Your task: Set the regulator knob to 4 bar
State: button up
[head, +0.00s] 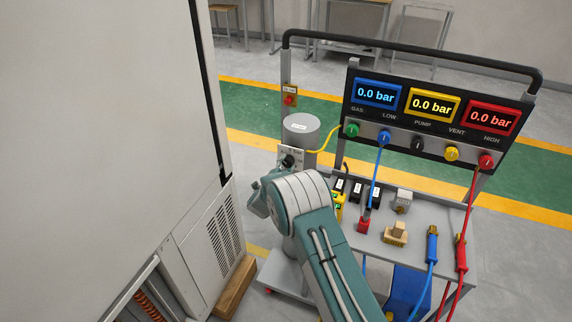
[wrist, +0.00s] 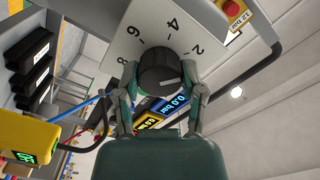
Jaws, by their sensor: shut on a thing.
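The black regulator knob (wrist: 160,72) sits on a white dial plate (wrist: 150,20) marked 2, 4, 6 and 8. Its white mark points to the lower right in the wrist view, past the 2 and away from the 4. My gripper (wrist: 163,78) has one finger on each side of the knob and is shut on it. In the head view the knob (head: 288,161) shows small and dark on the plate, in front of the grey cylinder (head: 300,132); my arm partly covers this area. The fingertips are hard to make out there.
Blue (head: 377,92), yellow (head: 433,104) and red (head: 492,117) displays read 0.0 bar on the cart's panel. Below them, the cart top (head: 435,205) carries hoses and small blocks. A tall grey cabinet (head: 110,130) stands close on the left. A wooden block (head: 235,287) lies at its base.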

jog(key=shift+d, duration=0.1)
jog(key=n, duration=1)
jog(key=shift+w+r+n, duration=0.1)
jog(key=shift+r+n, duration=0.05)
jog(key=shift+n, duration=0.15)
dwell(0.4)
jog(key=o, duration=1.1)
jog(key=shift+o, duration=0.2)
jog(key=v, duration=1.2)
